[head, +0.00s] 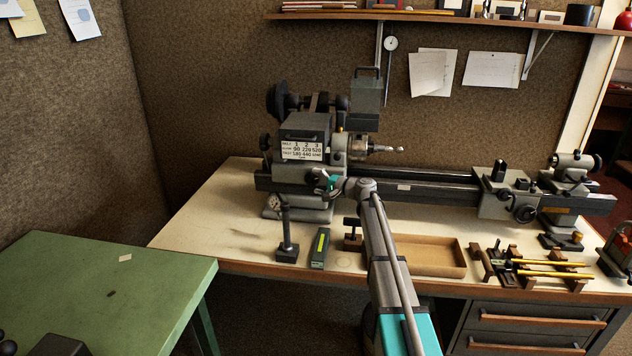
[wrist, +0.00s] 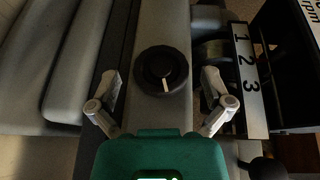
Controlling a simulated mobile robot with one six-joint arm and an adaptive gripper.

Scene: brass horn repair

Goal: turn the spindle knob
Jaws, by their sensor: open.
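The spindle knob (wrist: 163,65) is a round black dial with a short white mark. It sits on a grey panel of the lathe (head: 308,122), and in the wrist view its mark is at the lower edge of the dial. My gripper (wrist: 161,84) is open, with one finger on each side of the knob and visible gaps to both. In the head view my gripper (head: 322,181) is at the front of the lathe's headstock, below the speed plate (head: 302,150). I cannot make out the knob in the head view.
The lathe bed (head: 425,188) runs right to the tailstock (head: 568,180). On the bench in front are a black stand (head: 287,230), a green-and-black box (head: 320,247), an open wooden tray (head: 425,268) and brass rods (head: 550,264). A green table (head: 105,275) stands at left.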

